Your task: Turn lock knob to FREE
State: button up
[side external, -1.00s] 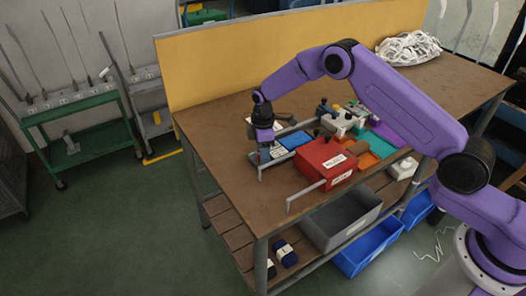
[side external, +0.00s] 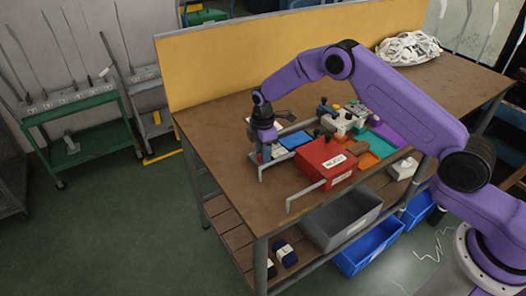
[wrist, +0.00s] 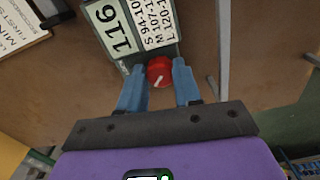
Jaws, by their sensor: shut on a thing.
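The lock knob (wrist: 160,71) is round and red with a white pointer mark, at the edge of a grey labelled block in the wrist view. The mark slants toward the lower left of that picture. My gripper (wrist: 158,68) has its two blue fingers shut on the knob, one on each side. A white plate reading 116 (wrist: 118,30) and a size list (wrist: 152,22) with S, M and L rows sit beside the knob. I cannot make out a FREE marking. In the side view my gripper (side external: 262,158) points down at the bench's left part, and the knob is hidden.
A red box (side external: 327,160) stands to the right of my gripper on the brown bench (side external: 225,150). A blue tray (side external: 295,140) and metal rails (side external: 300,200) are close by. A printed booklet (wrist: 18,25) lies at the wrist view's upper left. The bench's front-left area is clear.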

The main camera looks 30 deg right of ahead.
jog(key=o, duration=0.8)
jog(key=shift+c, duration=0.2)
notch_tip(320, 180, up, 18)
jog(key=shift+f, duration=0.25)
jog(key=shift+s, duration=0.1)
